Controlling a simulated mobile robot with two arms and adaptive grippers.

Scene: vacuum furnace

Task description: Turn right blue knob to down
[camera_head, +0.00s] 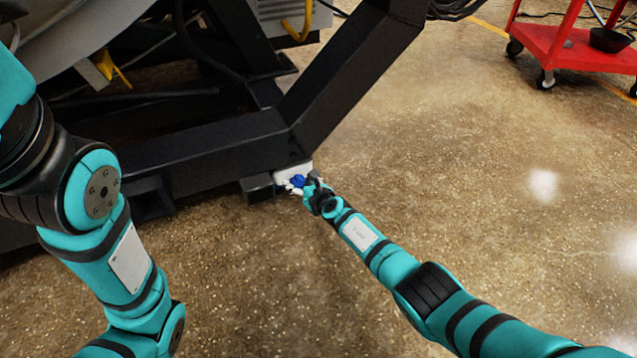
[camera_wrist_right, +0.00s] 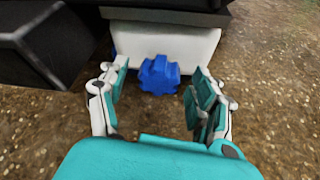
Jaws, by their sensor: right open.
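The blue knob (camera_wrist_right: 159,75) is a lobed knob on the front of a white box (camera_wrist_right: 190,45) low under the black frame. In the head view the knob (camera_head: 298,181) is small and partly hidden by my right gripper (camera_head: 308,184). In the right wrist view my right gripper (camera_wrist_right: 156,98) is open, with one finger on each side of the knob and gaps between. The knob sits a little beyond the fingertips. My left arm shows at the left of the head view, but its gripper is out of view.
A black steel frame (camera_head: 215,140) stands above and left of the knob. A dark beam end (camera_wrist_right: 45,40) is close to the left finger. A red cart (camera_head: 575,50) is at the top right. The speckled floor (camera_head: 480,180) to the right is clear.

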